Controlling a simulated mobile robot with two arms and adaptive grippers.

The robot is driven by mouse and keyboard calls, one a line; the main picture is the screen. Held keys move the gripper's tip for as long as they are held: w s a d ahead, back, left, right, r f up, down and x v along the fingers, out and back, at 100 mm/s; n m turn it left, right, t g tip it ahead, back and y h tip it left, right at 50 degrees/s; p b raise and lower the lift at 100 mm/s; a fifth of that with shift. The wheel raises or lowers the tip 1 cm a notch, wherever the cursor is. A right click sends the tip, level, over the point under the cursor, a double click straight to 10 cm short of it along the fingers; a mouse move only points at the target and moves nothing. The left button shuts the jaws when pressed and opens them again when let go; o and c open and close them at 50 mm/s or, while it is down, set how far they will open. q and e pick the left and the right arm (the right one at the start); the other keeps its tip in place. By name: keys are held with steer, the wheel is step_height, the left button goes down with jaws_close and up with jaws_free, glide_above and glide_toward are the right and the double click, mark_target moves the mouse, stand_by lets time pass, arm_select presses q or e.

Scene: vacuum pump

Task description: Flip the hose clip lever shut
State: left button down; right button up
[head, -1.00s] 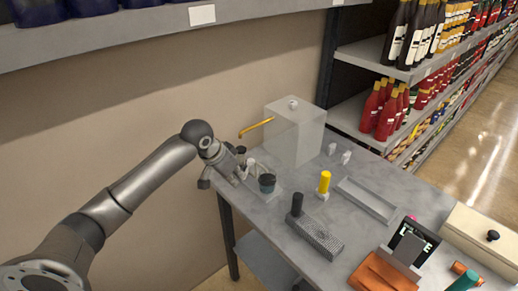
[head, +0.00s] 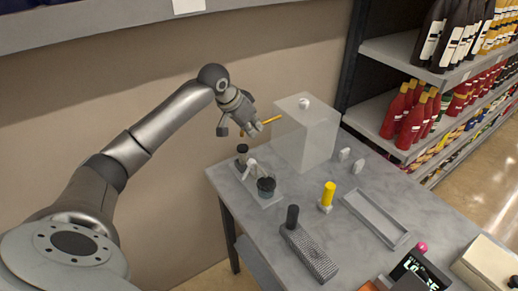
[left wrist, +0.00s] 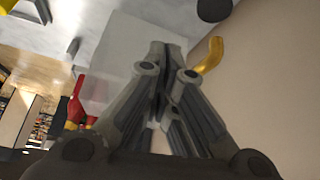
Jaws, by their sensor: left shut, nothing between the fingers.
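An orange-yellow rod (head: 272,119) sticks out to the left from the pale box (head: 305,135) on the table. It also shows in the left wrist view (left wrist: 208,56), bent at its end, just right of the fingers. I cannot tell whether it is the clip lever or a hose. A small white piece (head: 251,164) stands tilted on a light plate beside a dark cup (head: 266,186); it may be the lever. My left gripper (head: 250,129) is shut and empty, above the table's back left corner, by the rod's free end. In the wrist view its fingertips (left wrist: 168,52) meet.
A black knob (head: 242,150) stands behind the white piece. A yellow-topped post (head: 328,194), a grey block with a dark handle (head: 310,253) and a shallow tray (head: 374,220) occupy the table. The wall is close behind my left arm.

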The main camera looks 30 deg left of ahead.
mark_target(248, 171)
arm_select(q)
steer(key=f+p, duration=0.1)
steer(key=f, duration=0.2)
steer(key=w+f+p, duration=0.1)
steer(key=f, duration=0.2)
steer(key=w+f+p, duration=0.1)
steer(key=f+p, duration=0.1)
steer(key=f, duration=0.1)
steer(key=shift+w+d+f, duration=0.15)
steer(key=shift+d, duration=0.25)
steer(key=shift+s, duration=0.5)
steer(key=shift+f, duration=0.15)
arm_select(e)
steer(key=r, duration=0.4)
steer(key=shift+w+a, duration=0.2)
steer(key=shift+w, duration=0.1)
